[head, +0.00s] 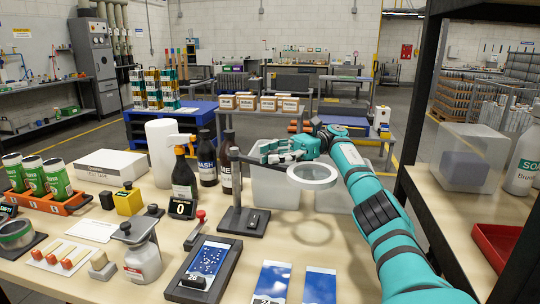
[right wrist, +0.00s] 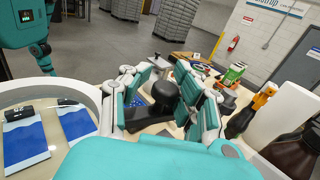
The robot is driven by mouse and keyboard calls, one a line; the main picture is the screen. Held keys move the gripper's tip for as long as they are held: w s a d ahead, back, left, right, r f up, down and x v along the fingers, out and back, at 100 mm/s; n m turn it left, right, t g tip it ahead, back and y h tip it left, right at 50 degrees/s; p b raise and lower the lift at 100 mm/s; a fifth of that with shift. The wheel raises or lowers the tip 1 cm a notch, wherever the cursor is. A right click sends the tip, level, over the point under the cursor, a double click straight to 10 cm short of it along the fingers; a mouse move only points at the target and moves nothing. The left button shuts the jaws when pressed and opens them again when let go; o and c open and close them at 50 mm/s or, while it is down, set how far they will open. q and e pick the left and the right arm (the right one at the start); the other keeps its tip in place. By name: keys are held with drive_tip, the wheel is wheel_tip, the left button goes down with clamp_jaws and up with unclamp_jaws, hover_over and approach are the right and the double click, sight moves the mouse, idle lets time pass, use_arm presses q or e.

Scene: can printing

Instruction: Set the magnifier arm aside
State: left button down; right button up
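The magnifier has a dark base (head: 245,221) with an upright post, and a white ring lens (head: 312,176) out to the right at the end of its dark arm. The ring also shows at the left of the right wrist view (right wrist: 35,95). My right gripper (head: 264,152) is at the magnifier arm, between post and ring, fingers pointing left. In the right wrist view its fingers (right wrist: 165,92) stand apart, with a black knob (right wrist: 162,91) between them. I cannot tell whether they touch it. My left gripper is not in view.
Pale bins (head: 275,188) stand behind the ring. A blue printed plate (head: 207,262) and blue cards (head: 320,285) lie in front. A dark shelf frame (head: 425,90) rises at right. Table around the lens's shadow is clear.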

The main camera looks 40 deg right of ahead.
sight(273, 153)
drive_tip(key=o, duration=0.3)
drive_tip(key=shift+d, duration=0.2)
drive_tip(key=shift+a+r, duration=0.1)
drive_tip(key=shift+a, duration=0.05)
drive_tip(key=shift+w+r, duration=0.1)
drive_tip(key=shift+r, duration=0.25)
wheel_tip(273, 153, up, 8)
drive_tip(key=shift+f, duration=0.2)
drive_tip(key=shift+r, duration=0.7)
